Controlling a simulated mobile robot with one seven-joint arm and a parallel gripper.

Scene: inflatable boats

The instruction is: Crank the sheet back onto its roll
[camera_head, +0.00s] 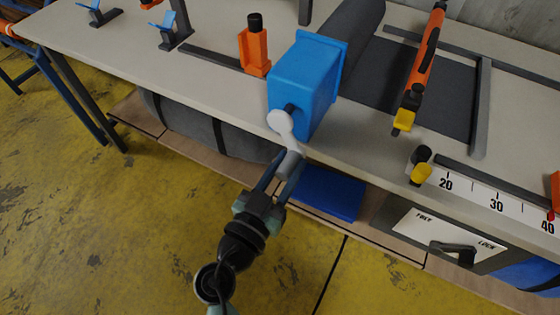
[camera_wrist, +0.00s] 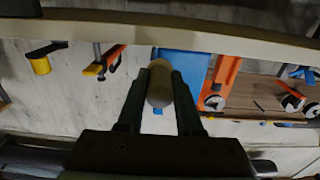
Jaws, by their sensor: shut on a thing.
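A dark grey roll (camera_head: 350,22) lies across the bench behind a blue gear box (camera_head: 305,80). A dark grey sheet (camera_head: 438,88) lies flat on the bench to the right of the roll. A light grey crank arm (camera_head: 281,122) hangs from the front of the box, with a pale handle (camera_head: 289,163) at its lower end. My gripper (camera_head: 283,180) is shut on the handle, just off the bench's front edge. In the wrist view the rounded handle (camera_wrist: 160,84) sits between my two fingers (camera_wrist: 158,100).
An orange tool (camera_head: 420,68) with a yellow tip lies across the sheet. An orange block (camera_head: 254,50) with a black knob stands left of the box. A blue slab (camera_head: 330,193) lies on the lower shelf.

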